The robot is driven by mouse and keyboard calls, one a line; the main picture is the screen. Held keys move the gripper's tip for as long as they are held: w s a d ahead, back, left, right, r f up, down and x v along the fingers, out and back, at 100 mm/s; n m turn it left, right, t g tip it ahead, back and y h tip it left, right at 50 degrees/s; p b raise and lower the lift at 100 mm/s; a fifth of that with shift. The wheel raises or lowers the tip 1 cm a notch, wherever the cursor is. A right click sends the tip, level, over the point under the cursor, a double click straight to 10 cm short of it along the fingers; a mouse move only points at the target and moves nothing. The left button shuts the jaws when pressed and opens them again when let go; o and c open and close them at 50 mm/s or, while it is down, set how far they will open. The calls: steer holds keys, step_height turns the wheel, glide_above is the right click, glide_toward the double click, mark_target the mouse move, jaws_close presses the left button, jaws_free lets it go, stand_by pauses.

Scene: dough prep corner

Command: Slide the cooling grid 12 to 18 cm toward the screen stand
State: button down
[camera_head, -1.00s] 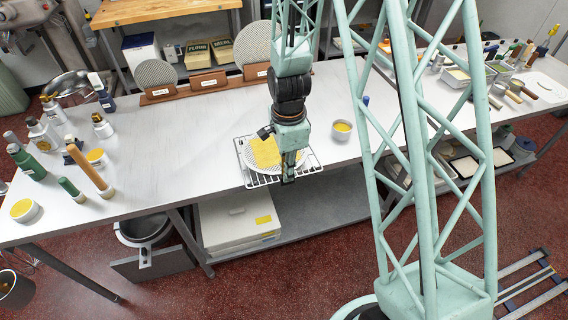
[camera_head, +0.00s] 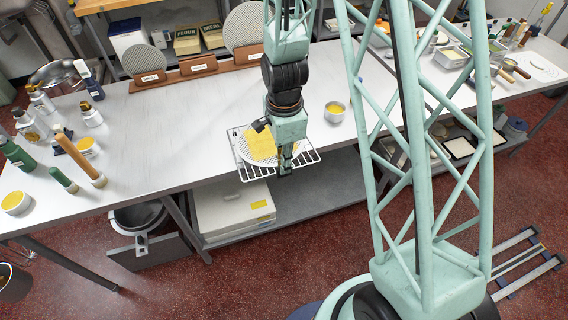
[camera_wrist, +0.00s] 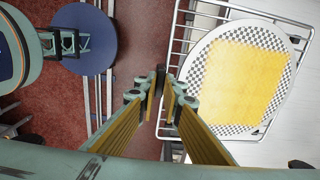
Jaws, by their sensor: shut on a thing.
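The cooling grid (camera_head: 241,166) is a wire rack at the front edge of the white table, its front part sticking out past the edge. It also shows in the wrist view (camera_wrist: 176,46). A round perforated disc (camera_wrist: 212,60) with a yellow sheet (camera_wrist: 240,85) lies on it. My gripper (camera_head: 286,172) is at the grid's front side, shut on its edge wire; its fingertips also show in the wrist view (camera_wrist: 162,84). The screen stand (camera_head: 196,71), wooden with several upright round screens, is at the back left of the table.
A small metal cup with yellow contents (camera_head: 334,112) stands right of the grid, apart from it. Bottles, a rolling pin (camera_head: 80,160) and yellow-filled cups crowd the table's left end. The table (camera_head: 185,130) is clear between grid and stand.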

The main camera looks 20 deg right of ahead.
steer(key=shift+w, duration=0.2)
steer(key=shift+w+d, duration=0.2)
steer(key=shift+w, duration=5.7)
steer(key=shift+w+d+p, duration=0.15)
steer(key=shift+w+p, duration=0.1)
steer(key=shift+w, duration=2.7)
steer(key=shift+w+d+p, duration=0.1)
steer(key=shift+w+p, duration=0.1)
steer(key=shift+w, duration=2.85)
